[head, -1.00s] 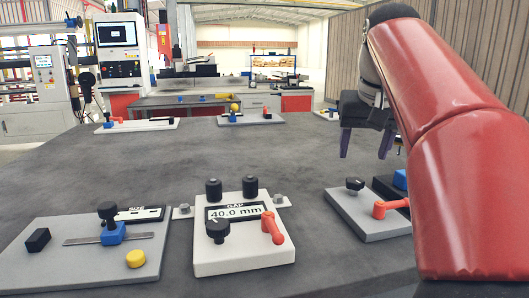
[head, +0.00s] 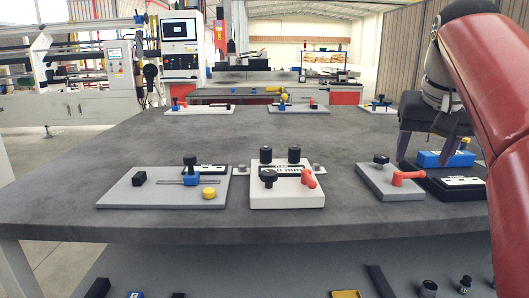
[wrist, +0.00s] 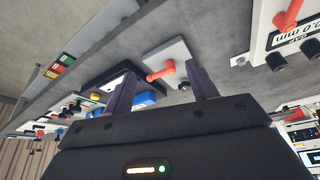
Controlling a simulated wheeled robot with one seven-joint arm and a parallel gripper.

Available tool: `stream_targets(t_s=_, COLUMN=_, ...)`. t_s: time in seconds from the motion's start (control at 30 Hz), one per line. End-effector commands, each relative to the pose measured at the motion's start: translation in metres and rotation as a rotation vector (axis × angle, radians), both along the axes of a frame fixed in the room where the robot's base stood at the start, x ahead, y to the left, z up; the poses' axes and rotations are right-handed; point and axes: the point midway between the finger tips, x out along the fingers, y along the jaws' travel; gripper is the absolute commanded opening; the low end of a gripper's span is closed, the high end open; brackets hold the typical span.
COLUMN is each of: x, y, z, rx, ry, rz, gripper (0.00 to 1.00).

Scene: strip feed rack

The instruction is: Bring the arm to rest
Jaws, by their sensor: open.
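My gripper (head: 426,148) hangs at the right of the head view, its dark fingers apart and pointing down, with nothing between them. In the wrist view my gripper (wrist: 163,92) is open and empty too. It is above the right part of the table, close to a blue block (head: 446,159) in the head view; contact cannot be told. My red arm reaches down the right edge of the head view and hides part of the table there.
The grey table (head: 120,150) holds a size board (head: 120,193), a white gap unit (head: 287,197) and a grey plate with a red lever (head: 402,177). More boards stand along the far edge. A lower shelf (head: 230,270) holds small parts. The table's middle is clear.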

Motion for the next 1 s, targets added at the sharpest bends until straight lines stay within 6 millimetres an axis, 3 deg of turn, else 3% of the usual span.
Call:
stream_targets(t_s=0.37, x=-0.017, y=0.031, z=-0.031, rx=-0.014, ry=-0.008, rz=0.051, gripper=0.58)
stream_targets(t_s=0.57, x=-0.039, y=0.056, z=-0.066, rx=-0.024, ry=-0.02, rz=0.098, gripper=0.58)
stream_targets(t_s=0.67, x=-0.057, y=0.071, z=-0.093, rx=-0.028, ry=-0.032, rz=0.132, gripper=0.58)
stream_targets(t_s=0.8, x=-0.093, y=0.095, z=-0.151, rx=-0.029, ry=-0.054, rz=0.195, gripper=0.58)
stream_targets(t_s=1.0, x=-0.139, y=0.116, z=-0.23, rx=-0.02, ry=-0.082, rz=0.271, gripper=0.58)
